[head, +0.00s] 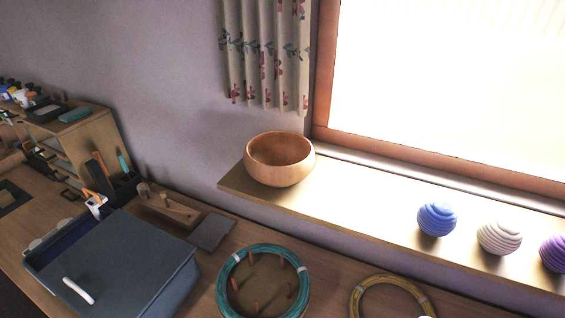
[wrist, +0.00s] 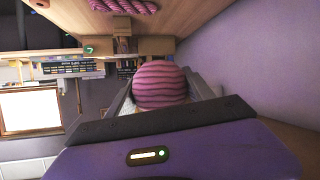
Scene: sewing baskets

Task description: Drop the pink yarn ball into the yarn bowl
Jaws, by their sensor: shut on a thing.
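The pink yarn ball (wrist: 160,84) is held between the fingers of my gripper (wrist: 163,92) in the wrist view; the ball has darker stripes around it. My gripper is shut on it, and neither shows in the head view. The yarn bowl (head: 280,170) is a round wooden bowl on the left end of the window sill shelf in the head view. Its inside shows only in part, and I see nothing in that part. The bowl does not show clearly in the wrist view.
Blue (head: 437,219), white (head: 499,237) and purple (head: 555,252) yarn balls stand on the sill (head: 365,210) right of the bowl; the sill between is clear. Below are a teal hoop (head: 225,290), a yellow hoop (head: 358,290) and a blue-grey box (head: 120,262).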

